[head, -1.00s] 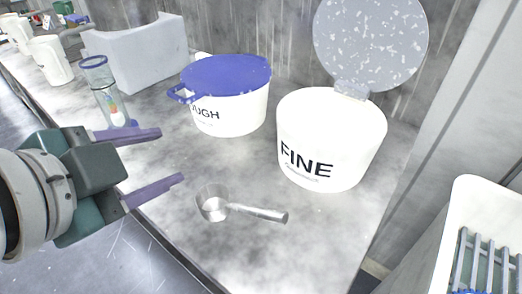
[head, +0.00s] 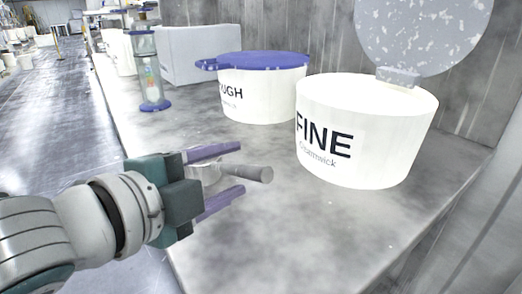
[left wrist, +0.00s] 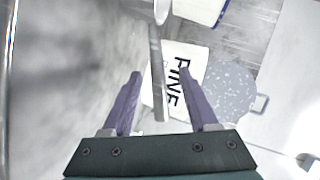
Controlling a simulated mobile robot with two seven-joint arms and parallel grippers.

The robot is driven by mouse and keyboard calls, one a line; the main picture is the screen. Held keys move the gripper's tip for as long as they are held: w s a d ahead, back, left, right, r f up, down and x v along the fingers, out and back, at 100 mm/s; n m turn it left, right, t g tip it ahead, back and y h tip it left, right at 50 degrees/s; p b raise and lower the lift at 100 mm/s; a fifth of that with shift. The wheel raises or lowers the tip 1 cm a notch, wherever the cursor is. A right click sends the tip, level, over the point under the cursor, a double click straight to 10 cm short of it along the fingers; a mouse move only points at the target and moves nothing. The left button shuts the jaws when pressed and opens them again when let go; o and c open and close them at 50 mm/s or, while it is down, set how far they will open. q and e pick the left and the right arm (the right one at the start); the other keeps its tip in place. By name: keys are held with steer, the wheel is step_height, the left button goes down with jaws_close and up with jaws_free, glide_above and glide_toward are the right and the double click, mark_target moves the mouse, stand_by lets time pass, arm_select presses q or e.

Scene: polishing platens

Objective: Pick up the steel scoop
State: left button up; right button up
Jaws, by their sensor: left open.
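The steel scoop (head: 255,174) is on the grey counter in front of the white tubs in the head view. Its handle points right, and its cup is partly hidden by my left gripper. My left gripper (head: 241,167) is open, with one purple finger on each side of the scoop. In the left wrist view the scoop's handle (left wrist: 157,75) runs between the two open fingers (left wrist: 160,73), with gaps on both sides. Its cup is cut off at the top edge. I cannot tell the height of the fingers over the counter. My right gripper is not in view.
The ROUGH tub (head: 262,95) has a blue lid on. A clear cylinder (head: 150,75) and a grey box (head: 200,52) stand behind left. The counter's front right (head: 330,235) is clear.

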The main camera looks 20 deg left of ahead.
arm_select(q)
steer(key=shift+b+x, duration=0.65)
steer(key=shift+x, duration=2.1)
steer(key=shift+s+f, duration=0.1)
steer(key=shift+c, duration=0.3)
jaws_close()
